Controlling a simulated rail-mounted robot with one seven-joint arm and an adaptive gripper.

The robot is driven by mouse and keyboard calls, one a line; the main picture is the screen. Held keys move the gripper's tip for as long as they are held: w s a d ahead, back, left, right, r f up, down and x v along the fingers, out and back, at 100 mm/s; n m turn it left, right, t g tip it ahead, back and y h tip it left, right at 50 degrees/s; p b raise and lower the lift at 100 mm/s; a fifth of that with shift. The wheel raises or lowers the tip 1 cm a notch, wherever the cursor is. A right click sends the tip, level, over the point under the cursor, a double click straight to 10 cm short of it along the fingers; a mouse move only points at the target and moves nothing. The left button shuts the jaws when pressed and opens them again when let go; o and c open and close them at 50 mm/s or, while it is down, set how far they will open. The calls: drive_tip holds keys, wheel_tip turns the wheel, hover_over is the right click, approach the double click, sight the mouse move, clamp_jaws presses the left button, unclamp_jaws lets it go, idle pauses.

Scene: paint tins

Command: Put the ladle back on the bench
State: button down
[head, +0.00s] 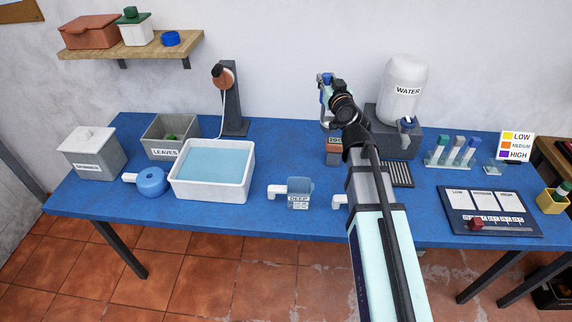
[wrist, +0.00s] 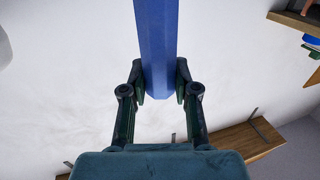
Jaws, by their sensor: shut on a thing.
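My gripper (wrist: 160,92) is shut on a blue, flat-sided bar, which I take to be the ladle's handle (wrist: 157,40). The bar runs up out of the top of the wrist view, so its far end is hidden there. In the head view my gripper (head: 326,84) is raised above the back of the blue bench (head: 260,222), left of the water tank. My arm and wrist cover much of it, and the ladle's bowl cannot be made out.
A white basin of water (head: 212,195), a blue pot (head: 152,182) and a "DEEP" cup (head: 298,192) stand left of my arm. The water tank (head: 403,85), tube rack (head: 452,155) and dark board (head: 490,228) are to the right. Bare bench lies between cup and basin.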

drive_tip(key=w+a+r+n+g+y+b, duration=0.1)
drive_tip(key=a+r+n+g+y+b, duration=0.2)
drive_tip(key=a+y, duration=0.5)
drive_tip(key=a+n+g, duration=0.1)
drive_tip(key=a+n, duration=0.1)
drive_tip(key=a, duration=0.3)
drive_tip(key=shift+a+n, duration=0.2)
drive_tip(key=shift+n, duration=0.2)
wheel_tip(320, 180, down, 20)
drive_tip(key=p, duration=0.1)
drive_tip(key=shift+r+p, duration=0.25)
drive_tip(key=shift+p, duration=0.1)
drive_tip(key=shift+f, duration=0.1)
